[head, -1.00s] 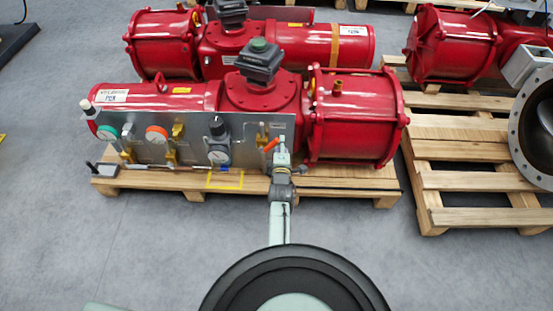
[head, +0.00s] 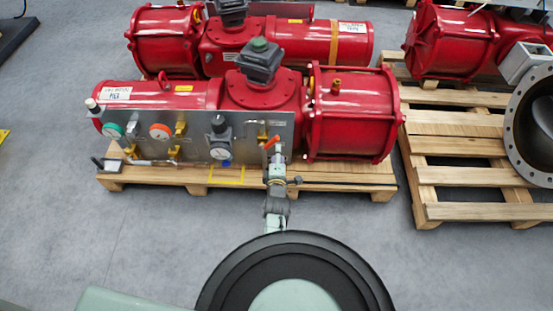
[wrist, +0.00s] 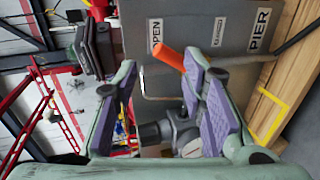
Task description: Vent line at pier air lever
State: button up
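The orange air lever (head: 271,141) stands at the right end of the grey panel on the front red actuator (head: 165,98). The panel (wrist: 205,30) there carries labels, one reading PIER. My gripper (wrist: 160,88) has its purple-padded fingers spread apart, with nothing clamped between them. The lever's lower end is close to the right finger; whether they touch I cannot tell. In the head view my gripper (head: 277,160) is just below the lever.
Gauges (head: 160,131) and brass fittings line the panel left of the lever. The front actuator rests on a wooden pallet (head: 330,178). A second red actuator (head: 325,42) stands behind. Another pallet (head: 470,212) is at right. Grey floor (head: 120,255) in front is open.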

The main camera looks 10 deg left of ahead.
jog(key=shift+s+a+r, duration=0.1)
jog(key=shift+s+r, duration=0.05)
jog(key=shift+s, duration=0.9)
jog(key=shift+c, duration=0.5)
